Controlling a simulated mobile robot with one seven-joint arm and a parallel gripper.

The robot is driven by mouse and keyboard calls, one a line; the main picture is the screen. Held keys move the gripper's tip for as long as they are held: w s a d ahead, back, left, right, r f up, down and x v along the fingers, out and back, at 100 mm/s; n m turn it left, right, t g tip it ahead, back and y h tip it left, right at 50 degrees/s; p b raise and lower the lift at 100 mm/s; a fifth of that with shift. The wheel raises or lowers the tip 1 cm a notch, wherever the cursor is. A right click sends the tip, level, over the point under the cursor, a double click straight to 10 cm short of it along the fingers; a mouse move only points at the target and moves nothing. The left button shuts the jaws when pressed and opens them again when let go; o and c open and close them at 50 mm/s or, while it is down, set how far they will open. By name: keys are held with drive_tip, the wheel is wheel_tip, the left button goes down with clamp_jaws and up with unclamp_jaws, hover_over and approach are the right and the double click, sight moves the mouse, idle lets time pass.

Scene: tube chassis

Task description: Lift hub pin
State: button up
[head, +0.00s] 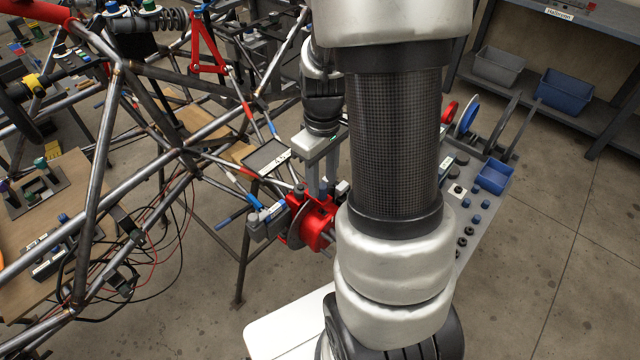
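A red hub (314,224) with a dark disc beside it sits at the middle of the view, by the end of the tube chassis (182,150). My gripper (321,187) points down just above the hub, and its two grey fingers reach to the hub's top. The fingers show a narrow gap between them. I cannot make out the hub pin. It may be hidden by the fingertips, and whether they hold anything is too small to tell. My own arm hides the area right of the hub.
A grey work surface (476,245) right of my arm carries a small blue bin (493,177) and several small knobs. A shelf behind holds a grey bin (498,67) and a blue bin (565,91). Chassis tubes and cables crowd the left. The floor (570,270) at right is clear.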

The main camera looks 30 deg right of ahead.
drive_tip(key=shift+f, duration=1.45)
drive_tip(key=shift+c, duration=0.3)
